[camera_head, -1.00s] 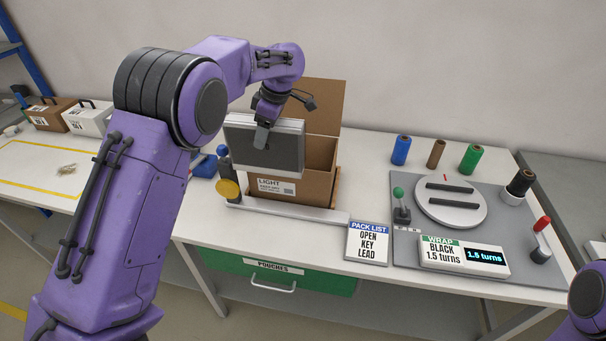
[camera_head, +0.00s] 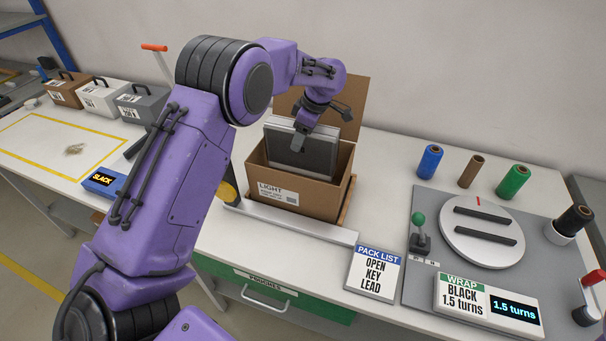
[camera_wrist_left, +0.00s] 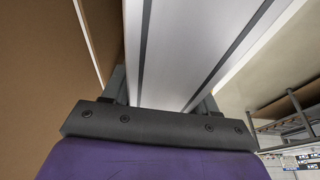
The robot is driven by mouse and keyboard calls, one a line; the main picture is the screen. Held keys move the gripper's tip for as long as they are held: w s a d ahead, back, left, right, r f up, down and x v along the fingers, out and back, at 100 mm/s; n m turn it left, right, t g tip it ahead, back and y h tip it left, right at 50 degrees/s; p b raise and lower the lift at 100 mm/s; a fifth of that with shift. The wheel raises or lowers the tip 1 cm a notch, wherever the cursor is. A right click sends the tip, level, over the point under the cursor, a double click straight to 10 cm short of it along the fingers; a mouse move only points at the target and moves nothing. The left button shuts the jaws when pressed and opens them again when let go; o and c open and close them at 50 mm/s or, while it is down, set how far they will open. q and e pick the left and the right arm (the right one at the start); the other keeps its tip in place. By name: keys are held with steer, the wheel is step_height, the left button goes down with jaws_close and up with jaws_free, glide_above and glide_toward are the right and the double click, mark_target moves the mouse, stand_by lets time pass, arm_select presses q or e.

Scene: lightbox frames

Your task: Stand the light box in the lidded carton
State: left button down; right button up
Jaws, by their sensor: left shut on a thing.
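The light box (camera_head: 283,152) is a flat grey panel with a dark face and a pale frame. In the head view it is upright, with its lower part inside the open lidded carton (camera_head: 295,194), a brown box marked LIGHT. The carton's lid (camera_head: 354,98) stands raised at the back. My left gripper (camera_head: 297,146) is shut on the light box's upper edge from above. In the left wrist view the light box (camera_wrist_left: 190,40) fills the gap between the fingers, with brown cardboard (camera_wrist_left: 50,70) close on the left. The box's bottom edge is hidden by the carton's front wall.
The pack list card (camera_head: 374,273) stands front right of the carton. The turntable (camera_head: 482,230), green-knobbed lever (camera_head: 419,236) and several coloured rolls are farther right. Several handled cases, including a grey one (camera_head: 142,103), stand at left. A blue SLACK display (camera_head: 104,182) sits left of my arm.

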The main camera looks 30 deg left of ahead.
mark_target(302, 158)
arm_select(q)
step_height(302, 158, down, 7)
steer(key=shift+w+r+p, duration=0.1)
steer(key=shift+p, duration=1)
steer(key=shift+f, duration=0.85)
steer(key=shift+c, duration=1.6)
jaws_free()
steer(key=shift+r, duration=0.1)
